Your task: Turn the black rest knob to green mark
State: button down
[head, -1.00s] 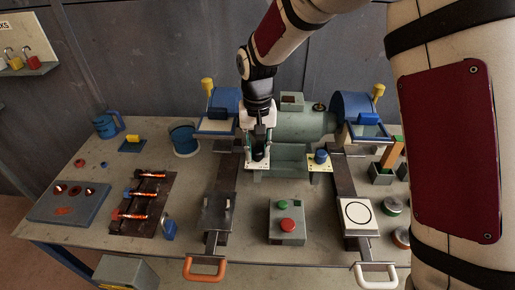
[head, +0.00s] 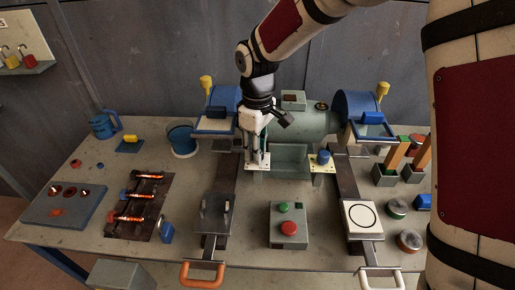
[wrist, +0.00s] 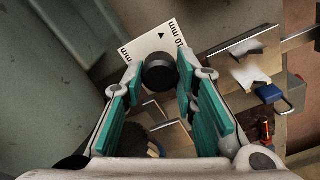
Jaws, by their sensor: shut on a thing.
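The black rest knob (wrist: 160,72) sits on a pale plate (wrist: 150,42) with a black triangle and "mm" lettering in the wrist view. My gripper (wrist: 160,78), with teal pads, is shut on the knob, one finger on each side. In the head view my gripper (head: 257,163) points down onto the pale plate at the left front of the grey-green grinder (head: 305,126), and its fingers hide the knob. I cannot make out the green mark in either current view.
A blue knob (head: 323,158) stands on a similar plate to the right. Eye shields (head: 213,124) and yellow-topped posts flank the grinder. A box with green and red buttons (head: 288,228) stands in front. A dark metal rest arm (head: 222,180) runs forward below my gripper.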

jog(key=n, duration=0.4)
jog(key=shift+n, duration=2.1)
jog(key=c, duration=1.3)
grip_release()
jog(key=shift+r, duration=0.1)
notch_tip(320, 180, up, 12)
jog(key=shift+f, duration=0.1)
